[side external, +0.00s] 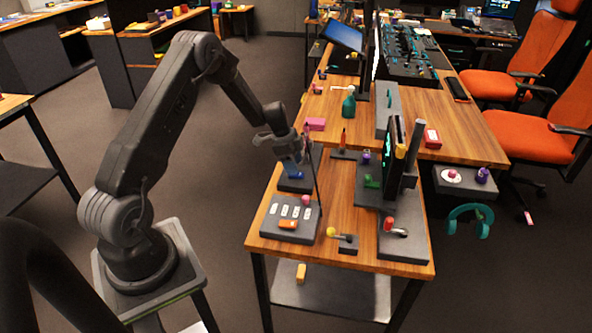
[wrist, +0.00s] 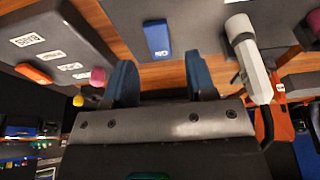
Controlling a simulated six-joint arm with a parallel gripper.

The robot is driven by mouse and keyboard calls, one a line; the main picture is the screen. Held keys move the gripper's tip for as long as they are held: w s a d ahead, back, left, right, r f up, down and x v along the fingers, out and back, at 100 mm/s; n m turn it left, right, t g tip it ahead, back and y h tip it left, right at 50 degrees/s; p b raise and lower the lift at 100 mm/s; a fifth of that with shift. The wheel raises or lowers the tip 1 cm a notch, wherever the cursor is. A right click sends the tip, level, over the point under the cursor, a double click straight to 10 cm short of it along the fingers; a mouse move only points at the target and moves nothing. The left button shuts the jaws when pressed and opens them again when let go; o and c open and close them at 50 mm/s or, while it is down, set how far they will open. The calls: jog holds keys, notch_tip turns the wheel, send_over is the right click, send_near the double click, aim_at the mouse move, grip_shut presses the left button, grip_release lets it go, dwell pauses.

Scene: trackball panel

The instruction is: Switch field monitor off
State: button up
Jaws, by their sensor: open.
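The field monitor (side external: 391,150) appears to be the upright dark screen with a green trace on the right of the table. A blue rocker-like switch (wrist: 156,38) with a small white mark sits on a small dark box (side external: 295,185). My gripper (side external: 291,166) points down over this box. In the wrist view its two blue fingers (wrist: 160,80) are apart and empty, with the blue switch ahead of the gap between them. Whether a finger touches the switch cannot be told. The pictures do not show which control belongs to the monitor.
Beside the box is a grey panel (side external: 275,227) with white labels, an orange switch (side external: 288,224) and a pink knob (side external: 305,199). A yellow-ball lever (side external: 332,232) and a red knob (side external: 388,223) stand near the front edge. A thin dark upright (side external: 319,185) rises close to my gripper.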

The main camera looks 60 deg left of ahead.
jog(key=v, duration=1)
jog(key=shift+r, duration=0.2)
jog(key=s+d+r+n, duration=0.1)
jog(key=s+d+r, duration=0.1)
jog(key=d+r, duration=0.3)
jog(key=s+d+r+n+y, duration=0.1)
jog(key=s+d+r, duration=0.1)
jog(key=d+r, duration=0.35)
jog(key=s+d+r+n, duration=0.1)
jog(key=s+d+r, duration=0.2)
jog(key=d+r, duration=0.2)
jog(key=s+d+r+n+t, duration=0.1)
jog(key=s+d+n, duration=0.2)
jog(key=s+d, duration=0.2)
jog(key=s+d+r+n+t+y, duration=0.1)
jog(key=s+d, duration=0.5)
jog(key=s, duration=0.6)
jog(key=shift+s+d+r+n+t, duration=0.3)
jog(key=shift+r+n+t, duration=0.4)
jog(key=shift+n, duration=0.3)
